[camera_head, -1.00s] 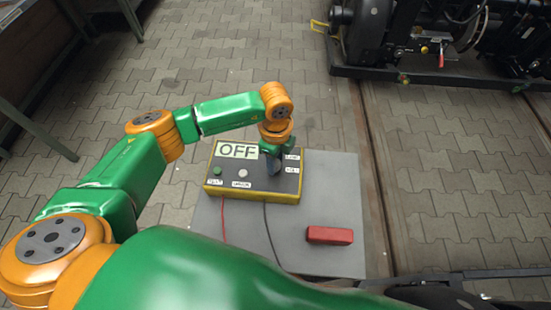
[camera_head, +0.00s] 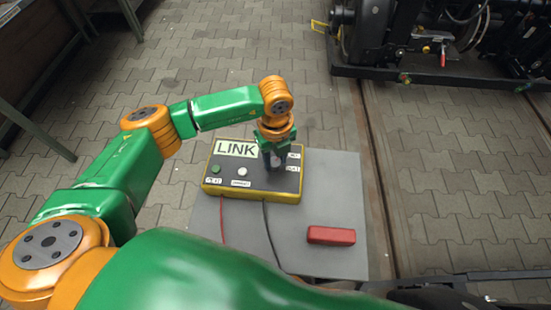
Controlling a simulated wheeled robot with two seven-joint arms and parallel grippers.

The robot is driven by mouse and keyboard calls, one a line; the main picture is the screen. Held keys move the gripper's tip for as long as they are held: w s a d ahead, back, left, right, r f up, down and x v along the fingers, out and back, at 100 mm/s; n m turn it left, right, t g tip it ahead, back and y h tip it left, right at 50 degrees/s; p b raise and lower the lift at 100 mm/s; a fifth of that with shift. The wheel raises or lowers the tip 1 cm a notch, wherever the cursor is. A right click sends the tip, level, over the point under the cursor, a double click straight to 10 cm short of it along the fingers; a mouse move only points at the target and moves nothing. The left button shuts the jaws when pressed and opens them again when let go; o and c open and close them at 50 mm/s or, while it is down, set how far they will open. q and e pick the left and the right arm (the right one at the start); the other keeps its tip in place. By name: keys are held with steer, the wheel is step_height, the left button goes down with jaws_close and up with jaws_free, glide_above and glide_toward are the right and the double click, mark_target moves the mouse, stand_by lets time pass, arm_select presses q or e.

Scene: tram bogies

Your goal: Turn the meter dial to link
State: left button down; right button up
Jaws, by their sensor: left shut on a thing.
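The meter (camera_head: 225,178) is a dark-faced box with yellow sides on the grey table (camera_head: 335,185). Its display (camera_head: 236,149) reads LINK. My left gripper (camera_head: 274,160) reaches down onto the right part of the meter's face, where the dial is. It is shut on the dial, which is mostly hidden by the fingers. Small labels (camera_head: 293,168) show to the right of the gripper, too small to read surely. My right gripper is not in view.
A red block (camera_head: 331,235) lies on the table to the right front. Red and black cables (camera_head: 267,225) run from the meter's front edge. A green button (camera_head: 216,170) and a pale button (camera_head: 242,171) sit on its face. The bogie (camera_head: 430,45) stands behind on rails.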

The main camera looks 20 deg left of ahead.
mark_target(275, 162)
arm_select(q)
steer(key=shift+m, duration=0.9)
steer(key=c, duration=0.5)
jaws_free()
step_height(275, 162, up, 7)
steer(key=shift+r, duration=0.1)
